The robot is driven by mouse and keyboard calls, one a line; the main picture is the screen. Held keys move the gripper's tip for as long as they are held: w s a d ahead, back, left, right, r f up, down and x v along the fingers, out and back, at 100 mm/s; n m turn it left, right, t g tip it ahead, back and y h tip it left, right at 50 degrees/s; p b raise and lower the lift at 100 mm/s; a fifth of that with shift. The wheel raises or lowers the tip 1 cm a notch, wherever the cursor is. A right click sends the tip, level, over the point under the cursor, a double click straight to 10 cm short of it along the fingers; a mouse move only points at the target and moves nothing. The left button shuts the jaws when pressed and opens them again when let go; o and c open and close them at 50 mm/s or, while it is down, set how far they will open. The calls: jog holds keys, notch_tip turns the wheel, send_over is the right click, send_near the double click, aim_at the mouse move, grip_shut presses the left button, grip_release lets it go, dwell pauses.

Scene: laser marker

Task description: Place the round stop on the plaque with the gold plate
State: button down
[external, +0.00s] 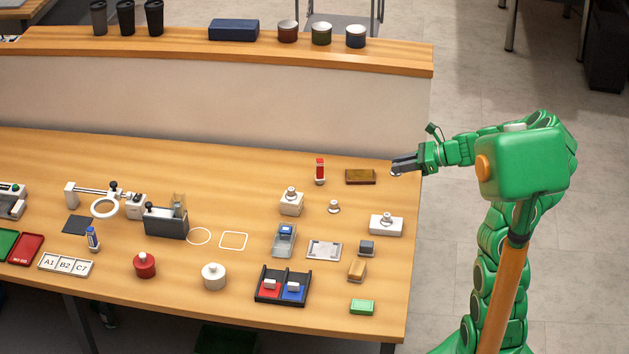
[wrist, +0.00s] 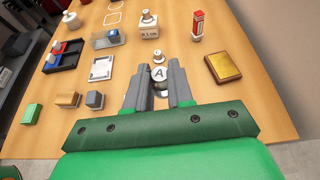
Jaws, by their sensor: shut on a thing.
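The plaque with the gold plate (external: 360,177) lies flat near the right end of the table. It also shows in the wrist view (wrist: 225,66), to the right of my gripper. My gripper (external: 397,165) is just to the right of the plaque, apart from it. In the wrist view my gripper (wrist: 160,76) is shut on the round stop (wrist: 159,73), a pale disc marked A. The fingers hide its sides. Only a small pale bit of the stop (external: 396,174) shows below the fingers in the external view. I see nothing lying on the gold plate.
A red tube (external: 320,171) stands left of the plaque. A small round knob piece (external: 334,207) and white blocks with knobs (external: 291,204) (external: 386,225) stand nearby. Bare wood surrounds the plaque.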

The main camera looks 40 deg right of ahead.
jog(key=w+a+m+t+h, duration=0.1)
jog(key=w, duration=0.3)
send_over(365, 175)
jog(key=s, duration=0.2)
jog(key=shift+m, duration=0.3)
jog(key=f, duration=0.7)
jog(key=shift+w+a+f, duration=0.15)
jog(key=shift+w+f, duration=0.1)
jog(key=shift+f, duration=0.05)
jog(key=shift+w+f+h, duration=0.3)
jog(key=shift+w+f, duration=0.45)
jog(key=shift+f, duration=0.25)
jog(key=shift+d+f, duration=0.2)
jog(key=shift+f, duration=1.2)
jog(key=c, duration=1)
grip_release()
jog(key=shift+f, duration=0.1)
